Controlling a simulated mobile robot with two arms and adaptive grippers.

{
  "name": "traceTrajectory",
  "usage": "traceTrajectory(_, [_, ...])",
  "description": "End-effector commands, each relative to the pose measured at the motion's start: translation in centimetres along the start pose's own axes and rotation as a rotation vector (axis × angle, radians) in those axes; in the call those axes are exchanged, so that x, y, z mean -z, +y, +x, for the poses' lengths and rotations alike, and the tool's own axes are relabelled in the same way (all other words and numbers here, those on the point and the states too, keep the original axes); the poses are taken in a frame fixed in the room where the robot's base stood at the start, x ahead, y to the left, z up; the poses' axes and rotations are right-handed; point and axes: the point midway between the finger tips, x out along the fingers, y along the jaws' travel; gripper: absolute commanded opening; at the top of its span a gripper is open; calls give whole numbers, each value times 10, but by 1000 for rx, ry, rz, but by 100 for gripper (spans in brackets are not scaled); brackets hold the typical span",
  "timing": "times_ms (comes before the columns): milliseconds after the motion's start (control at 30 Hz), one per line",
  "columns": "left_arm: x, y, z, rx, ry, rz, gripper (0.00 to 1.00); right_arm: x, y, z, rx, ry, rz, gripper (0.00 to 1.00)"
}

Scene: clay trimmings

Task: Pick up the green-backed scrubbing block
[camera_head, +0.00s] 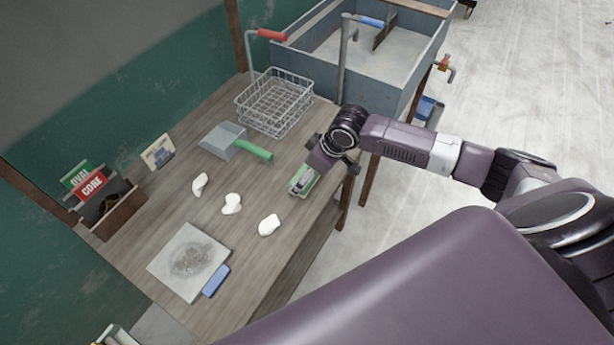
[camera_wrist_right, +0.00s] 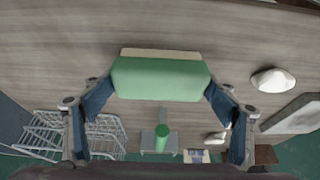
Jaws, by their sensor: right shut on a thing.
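The green-backed scrubbing block (camera_head: 301,187) is at the right edge of the wooden table in the head view. In the right wrist view the block (camera_wrist_right: 160,78) shows its green back and a pale strip along its far side. My right gripper (camera_head: 309,173) is over the block, and in the right wrist view its two fingers (camera_wrist_right: 160,92) press on the block's left and right ends. It is shut on the block. I cannot tell whether the block touches the table or is slightly above it. My left gripper is not in view.
Several white pieces, such as this one (camera_head: 269,225), lie left of the block. A dustpan with a green handle (camera_head: 255,150), a wire basket (camera_head: 275,103) and a sink (camera_head: 318,66) are beyond. A dusty slab (camera_head: 162,262) and a blue block (camera_head: 215,281) lie nearer. A card box (camera_head: 122,213) stands left.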

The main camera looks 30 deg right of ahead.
Motion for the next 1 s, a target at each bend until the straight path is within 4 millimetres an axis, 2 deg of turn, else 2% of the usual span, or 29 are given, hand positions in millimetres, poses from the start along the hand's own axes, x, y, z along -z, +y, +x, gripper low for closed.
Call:
traceTrajectory(267, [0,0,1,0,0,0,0,3,0,-5,-1,3,-1,53])
traceTrajectory(467, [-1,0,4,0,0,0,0,12,0,-27,-1,4,-1,53])
traceTrajectory(800, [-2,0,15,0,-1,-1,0,47,1,-109,-3,7,-2,53])
traceTrajectory(1000, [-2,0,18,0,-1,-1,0,64,1,-152,-2,5,-1,53])
